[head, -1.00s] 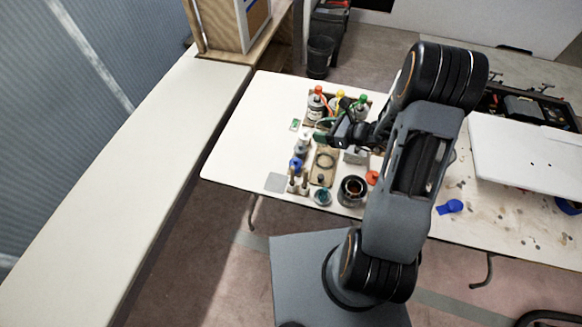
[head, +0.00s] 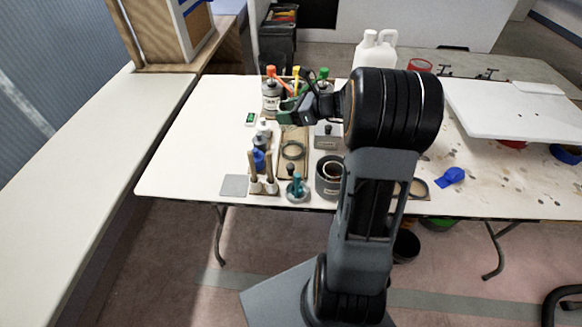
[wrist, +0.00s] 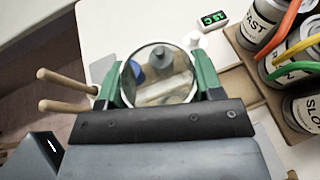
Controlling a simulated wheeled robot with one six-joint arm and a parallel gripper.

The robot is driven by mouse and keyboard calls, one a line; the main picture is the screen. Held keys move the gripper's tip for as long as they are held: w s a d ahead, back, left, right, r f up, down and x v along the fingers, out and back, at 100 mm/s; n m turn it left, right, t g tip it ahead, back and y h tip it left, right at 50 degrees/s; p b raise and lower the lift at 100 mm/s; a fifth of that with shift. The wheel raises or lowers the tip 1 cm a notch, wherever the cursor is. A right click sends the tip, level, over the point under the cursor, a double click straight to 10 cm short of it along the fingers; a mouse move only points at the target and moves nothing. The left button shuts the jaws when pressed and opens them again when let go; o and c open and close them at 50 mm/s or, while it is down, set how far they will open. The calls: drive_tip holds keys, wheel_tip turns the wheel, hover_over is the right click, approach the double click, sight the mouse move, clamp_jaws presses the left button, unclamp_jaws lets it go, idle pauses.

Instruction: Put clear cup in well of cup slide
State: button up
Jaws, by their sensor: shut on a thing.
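The clear cup (wrist: 160,92) is a round, see-through vessel held between the green fingers of my gripper (wrist: 157,80) in the wrist view. My gripper is shut on it, and a grey bottle and wood show through it. In the head view my gripper (head: 292,108) hangs over the back part of the table set, where the cup is hard to make out. What looks like the cup slide is a wooden board (head: 284,170) with a dark ring (head: 293,150) on it, in front of and below the gripper. Part of the wood shows in the wrist view (wrist: 240,86).
Labelled bottles with orange, yellow and green tops (head: 271,94) stand behind the gripper. Brushes in a holder (head: 262,186), a teal-topped item (head: 296,190) and a dark round pot (head: 329,176) stand near the front edge. The table's left side (head: 190,140) is mostly clear.

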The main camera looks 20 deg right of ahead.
drive_tip(key=shift+s+d+f+b, duration=0.1)
drive_tip(key=shift+d+f+b, duration=0.6)
drive_tip(key=shift+b, duration=0.45)
wheel_tip(320, 180, down, 10)
drive_tip(key=shift+r+b, duration=0.1)
drive_tip(key=shift+b, duration=1.15)
drive_tip(key=o, duration=0.9)
drive_tip(key=p+v, duration=0.1)
drive_tip(key=v, duration=1.1)
drive_tip(key=shift+p, duration=0.35)
drive_tip(key=shift+s+a+r, duration=0.1)
drive_tip(key=shift+a, duration=0.1)
